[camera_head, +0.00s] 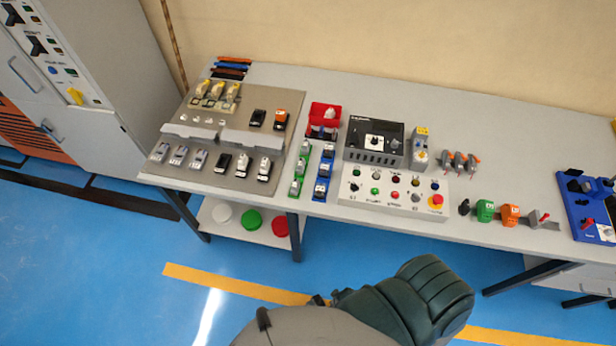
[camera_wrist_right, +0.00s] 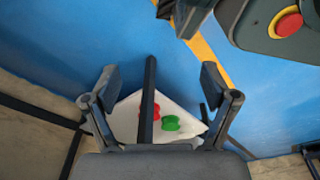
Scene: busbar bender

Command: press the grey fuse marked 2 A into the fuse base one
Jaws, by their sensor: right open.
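I cannot pick out the grey fuse marked 2 A for certain, because the markings are too small to read. Several small pale pieces (camera_head: 202,120) lie on the grey panel (camera_head: 245,118) at the table's left. Silver-grey blocks (camera_head: 179,155) stand in a row at its front left, with black blocks (camera_head: 223,162) to their right. Which part is fuse base one I cannot tell. My right gripper (camera_wrist_right: 160,78) is open and empty in the right wrist view, with its two fingers apart above the floor and low shelf. My left gripper is not in view.
Green and blue holders (camera_head: 323,175) and a red bin (camera_head: 324,115) stand right of the panel. A control box (camera_head: 390,198) with an emergency stop (camera_head: 436,201) follows. A blue fixture (camera_head: 582,205) is at far right. Coloured discs (camera_head: 251,219) lie on the shelf below.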

